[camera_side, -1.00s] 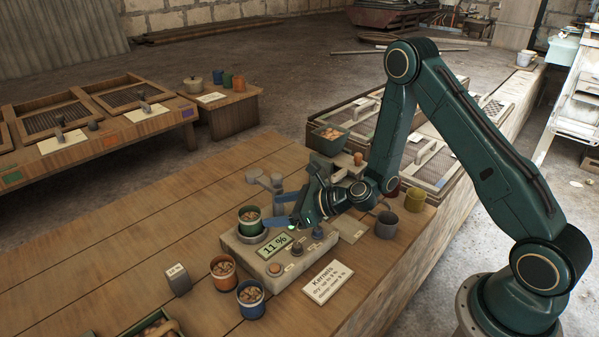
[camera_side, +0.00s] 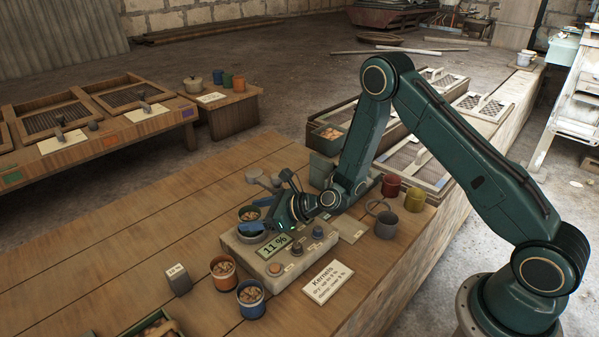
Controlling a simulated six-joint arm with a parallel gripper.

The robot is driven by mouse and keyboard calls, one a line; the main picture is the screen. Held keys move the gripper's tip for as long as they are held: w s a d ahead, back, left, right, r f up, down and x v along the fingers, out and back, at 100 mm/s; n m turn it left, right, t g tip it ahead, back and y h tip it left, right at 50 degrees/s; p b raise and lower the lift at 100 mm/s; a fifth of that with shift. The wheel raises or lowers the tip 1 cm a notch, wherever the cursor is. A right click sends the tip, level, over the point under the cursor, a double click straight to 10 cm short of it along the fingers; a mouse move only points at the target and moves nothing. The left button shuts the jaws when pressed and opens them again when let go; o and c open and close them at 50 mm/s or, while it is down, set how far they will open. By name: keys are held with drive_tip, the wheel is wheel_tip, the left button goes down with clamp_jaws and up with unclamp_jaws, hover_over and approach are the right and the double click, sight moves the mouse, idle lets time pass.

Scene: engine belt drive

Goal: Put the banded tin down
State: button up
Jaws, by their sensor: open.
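A green-banded tin (camera_side: 246,214) holding brown kernels stands upright on the round plate of the grey meter box (camera_side: 238,248), whose display reads 11 %. My gripper (camera_side: 257,215) is open at this tin, with one blue finger across its far side and the other across its near side. The fingers partly hide the tin; I cannot tell whether they touch it. An orange-banded tin (camera_side: 224,283) and a blue-banded tin (camera_side: 251,309), both with kernels in them, stand on the bench left of the meter.
A card headed "Kernels" (camera_side: 328,281) lies in front of the meter. Grey (camera_side: 386,228), olive (camera_side: 415,199) and red (camera_side: 391,185) cups stand to the right. A small block with a label (camera_side: 178,284) stands left. The bench (camera_side: 130,245) is largely clear at left.

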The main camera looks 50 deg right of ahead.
sight(241, 215)
drive_tip(key=shift+x, duration=1.65)
drive_tip(key=shift+s, duration=0.1)
drive_tip(key=shift+c, duration=0.2)
drive_tip(key=c, duration=1.2)
drive_tip(key=shift+r, duration=0.15)
wheel_tip(241, 215, up, 20)
drive_tip(key=shift+f, duration=0.15)
drive_tip(key=shift+d, duration=0.15)
drive_tip(key=shift+s+d+f+m+t+h, duration=0.25)
drive_tip(key=shift+s+d+m+h, duration=0.2)
drive_tip(key=shift+s+d, duration=1.35)
drive_tip(key=shift+s+d+f+m+t+h, duration=0.15)
drive_tip(key=shift+s+d+f+m+h, duration=0.25)
drive_tip(key=shift+s+d, duration=1.4)
drive_tip(key=shift+s+d+f+m+t+h, duration=0.2)
drive_tip(key=shift+s+d+f+m+h, duration=0.2)
drive_tip(key=shift+s+d, duration=1.45)
